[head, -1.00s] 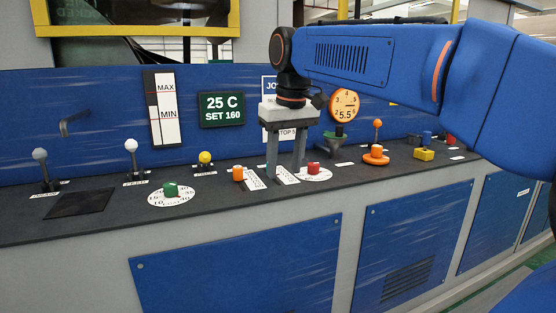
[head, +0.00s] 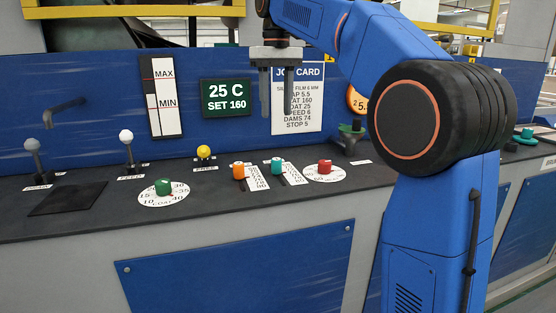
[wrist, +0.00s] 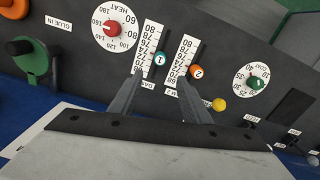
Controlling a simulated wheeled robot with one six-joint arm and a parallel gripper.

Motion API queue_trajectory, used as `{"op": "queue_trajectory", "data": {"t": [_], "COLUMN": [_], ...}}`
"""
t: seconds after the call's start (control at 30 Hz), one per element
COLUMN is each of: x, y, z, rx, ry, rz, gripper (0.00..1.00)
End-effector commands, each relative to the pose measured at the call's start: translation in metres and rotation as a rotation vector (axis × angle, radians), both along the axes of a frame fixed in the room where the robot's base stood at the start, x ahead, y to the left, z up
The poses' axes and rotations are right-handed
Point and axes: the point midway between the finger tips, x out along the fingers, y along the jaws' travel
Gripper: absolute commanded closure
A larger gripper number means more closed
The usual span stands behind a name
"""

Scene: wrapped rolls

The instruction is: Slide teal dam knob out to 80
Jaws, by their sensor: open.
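The teal dam knob (head: 277,166) stands on the dark console beside a white numbered scale strip (head: 291,174). In the wrist view the teal knob (wrist: 161,59), marked 1, sits beside the low seventies of its scale, with 80 at the far end; its exact reading is unclear. My gripper (head: 272,112) is open and empty, pointing down, raised well above the console in front of the job card. In the wrist view my gripper's fingers (wrist: 160,80) straddle the teal knob's line from above, touching nothing.
An orange knob (head: 238,170), marked 2, has its own scale just left of the teal one. A red dial (head: 324,166) is close on the right, and a green dial (head: 163,187) and yellow knob (head: 204,152) are left. The job card (head: 297,98) reads DAMS 74.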

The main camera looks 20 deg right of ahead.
Motion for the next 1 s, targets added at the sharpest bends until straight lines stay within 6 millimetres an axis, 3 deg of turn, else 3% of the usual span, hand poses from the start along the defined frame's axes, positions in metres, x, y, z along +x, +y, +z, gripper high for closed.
{"op": "queue_trajectory", "data": {"t": [0.7, 1.0], "x": [-0.001, -0.001], "y": [0.000, 0.000], "z": [-0.124, -0.155], "rx": [0.000, 0.000], "ry": [0.002, 0.001], "rz": [-0.001, -0.001], "gripper": [0.57, 0.57]}}
